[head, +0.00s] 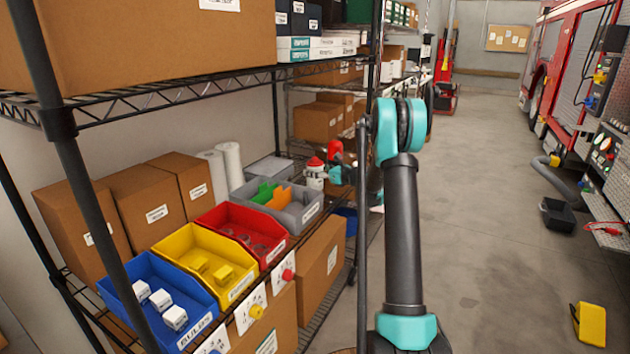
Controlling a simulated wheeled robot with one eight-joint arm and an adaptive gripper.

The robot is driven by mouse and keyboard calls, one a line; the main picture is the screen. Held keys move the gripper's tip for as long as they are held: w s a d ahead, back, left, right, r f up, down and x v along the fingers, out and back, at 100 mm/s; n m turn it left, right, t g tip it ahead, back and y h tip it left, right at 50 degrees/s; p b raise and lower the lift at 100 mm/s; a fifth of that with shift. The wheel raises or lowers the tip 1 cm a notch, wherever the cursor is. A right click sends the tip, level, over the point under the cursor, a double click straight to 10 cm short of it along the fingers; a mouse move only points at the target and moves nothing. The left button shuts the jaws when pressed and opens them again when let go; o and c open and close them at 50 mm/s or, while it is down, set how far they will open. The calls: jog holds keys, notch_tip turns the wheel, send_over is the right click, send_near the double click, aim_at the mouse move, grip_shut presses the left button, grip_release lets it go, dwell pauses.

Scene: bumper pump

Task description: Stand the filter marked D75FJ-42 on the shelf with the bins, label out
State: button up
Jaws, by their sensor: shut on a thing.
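A white cylinder with a red top (315,174), which looks like a filter, is at the right end of the bin shelf (325,296). My gripper (338,174) is shut on it from the right; the fingers are small and partly hidden. Any marking on the cylinder is too small to read. I cannot tell whether its base touches the shelf. It looks upright, just behind the grey bin (300,208). A second red patch shows beside it at my gripper.
Blue (165,310), yellow (205,265) and red (243,235) bins line the shelf front. Brown boxes (148,205) and white rolls (229,165) stand behind. A rack post (362,230) stands close to my arm.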

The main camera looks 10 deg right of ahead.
aim_at(315, 179)
jog(key=shift+f, duration=2)
jog(key=o, duration=1.7)
